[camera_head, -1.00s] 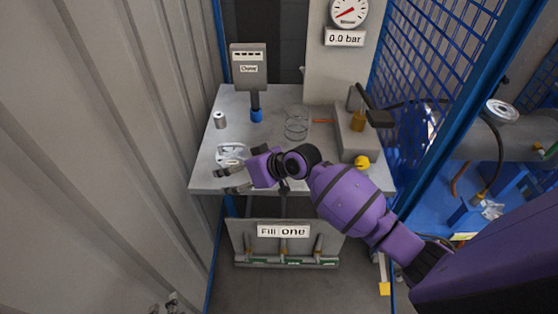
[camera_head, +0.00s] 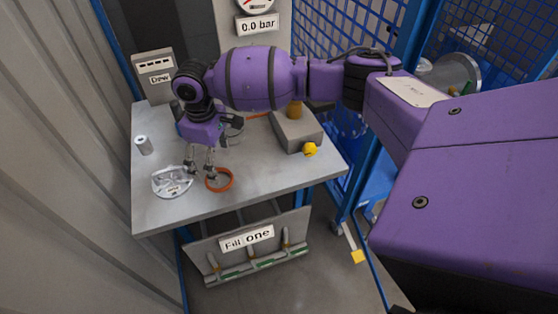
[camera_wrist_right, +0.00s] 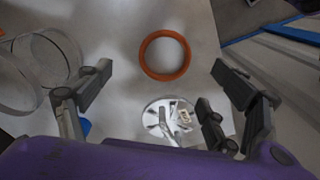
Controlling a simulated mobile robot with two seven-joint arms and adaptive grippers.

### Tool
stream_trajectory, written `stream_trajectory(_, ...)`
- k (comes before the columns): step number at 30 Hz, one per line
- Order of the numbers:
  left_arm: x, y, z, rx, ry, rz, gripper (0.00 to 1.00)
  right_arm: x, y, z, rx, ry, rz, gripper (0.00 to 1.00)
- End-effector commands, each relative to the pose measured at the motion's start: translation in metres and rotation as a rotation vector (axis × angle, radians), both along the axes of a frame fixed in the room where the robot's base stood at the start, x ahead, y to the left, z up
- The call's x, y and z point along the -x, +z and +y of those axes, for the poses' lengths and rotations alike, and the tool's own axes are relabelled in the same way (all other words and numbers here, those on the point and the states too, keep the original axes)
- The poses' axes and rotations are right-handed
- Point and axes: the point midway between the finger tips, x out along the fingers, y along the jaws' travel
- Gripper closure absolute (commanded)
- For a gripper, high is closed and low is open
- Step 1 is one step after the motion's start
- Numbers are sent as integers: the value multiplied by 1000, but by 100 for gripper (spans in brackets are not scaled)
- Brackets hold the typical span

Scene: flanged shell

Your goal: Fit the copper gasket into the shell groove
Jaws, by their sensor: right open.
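The copper gasket (camera_head: 219,180) is an orange ring lying on the grey bench near its front. It shows whole in the right wrist view (camera_wrist_right: 165,55). To its left in the head view lies a silvery round part (camera_head: 172,183), probably the shell; its groove is too small to make out. My right gripper (camera_head: 201,172) points down above the bench by the gasket. Its fingers (camera_wrist_right: 161,70) are apart with nothing between them. My left gripper is out of view.
A small metal cylinder (camera_head: 143,145) stands at the bench's left. A grey block with a yellow knob (camera_head: 310,149) sits at the right. Clear round glassware (camera_wrist_right: 40,70) is beside the gripper.

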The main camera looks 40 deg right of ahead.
Motion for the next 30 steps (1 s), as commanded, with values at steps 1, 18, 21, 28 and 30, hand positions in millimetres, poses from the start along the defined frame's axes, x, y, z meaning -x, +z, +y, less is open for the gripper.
stream_trajectory(1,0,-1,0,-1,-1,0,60,1,-8,0,0,0,2,16)
stream_trajectory(18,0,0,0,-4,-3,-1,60,5,-63,3,-3,0,0,16)
stream_trajectory(21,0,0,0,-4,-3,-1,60,5,-62,3,-3,0,0,16)
stream_trajectory(28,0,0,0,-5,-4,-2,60,5,-61,3,-3,1,-2,45)
stream_trajectory(30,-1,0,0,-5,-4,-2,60,5,-61,3,-3,1,-2,54)
